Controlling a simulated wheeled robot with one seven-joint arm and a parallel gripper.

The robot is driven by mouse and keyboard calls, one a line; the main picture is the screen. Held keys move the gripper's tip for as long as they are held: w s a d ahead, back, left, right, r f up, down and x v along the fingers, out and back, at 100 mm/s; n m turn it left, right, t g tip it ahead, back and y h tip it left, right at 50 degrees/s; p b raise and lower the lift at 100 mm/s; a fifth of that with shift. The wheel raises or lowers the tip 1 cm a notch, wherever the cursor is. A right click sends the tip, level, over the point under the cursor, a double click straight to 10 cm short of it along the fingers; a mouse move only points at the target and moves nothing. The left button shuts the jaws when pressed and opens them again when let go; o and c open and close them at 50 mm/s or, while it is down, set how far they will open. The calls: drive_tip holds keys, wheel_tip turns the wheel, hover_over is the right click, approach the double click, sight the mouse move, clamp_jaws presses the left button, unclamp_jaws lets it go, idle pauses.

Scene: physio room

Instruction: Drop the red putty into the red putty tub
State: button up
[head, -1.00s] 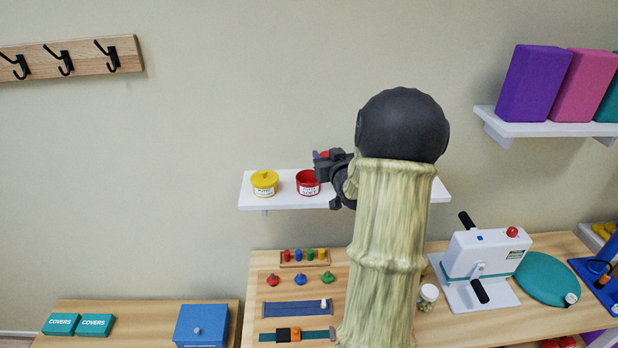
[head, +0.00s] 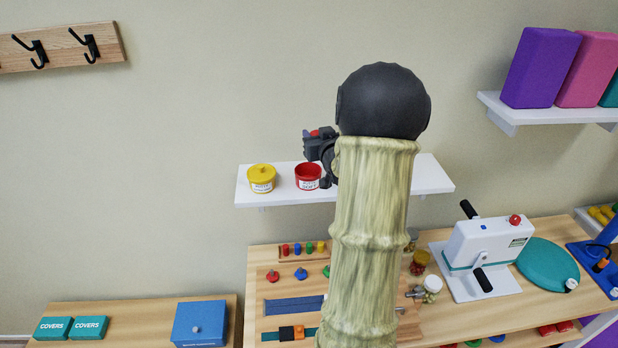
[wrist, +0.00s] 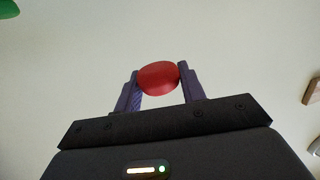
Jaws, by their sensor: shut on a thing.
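The red putty (wrist: 158,78) is a smooth red lump between the two fingers of my gripper (wrist: 158,82) in the wrist view. My gripper is shut on it. In the head view my gripper (head: 312,138) is above the wall shelf, and a little red of the putty shows at it. The red putty tub (head: 308,177) stands open on the shelf with a white label. My gripper is above the tub, near its right side; I cannot tell the exact depth between them.
The table (head: 262,262) below holds pegs, a white device (head: 490,245) and jars. My arm hides part of the shelf and table.

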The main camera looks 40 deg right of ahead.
drive_tip(key=f+b, duration=0.1)
drive_tip(key=f, duration=0.1)
drive_tip(key=f+b, duration=0.2)
drive_tip(key=f, duration=0.1)
drive_tip(key=shift+w+a+f, duration=0.2)
drive_tip(key=shift+w+f, duration=0.15)
drive_tip(key=o, duration=1.1)
drive_tip(key=shift+c, duration=0.2)
drive_tip(key=b+v, duration=0.5)
drive_tip(key=v, duration=1.2)
drive_tip(key=shift+s, duration=0.25)
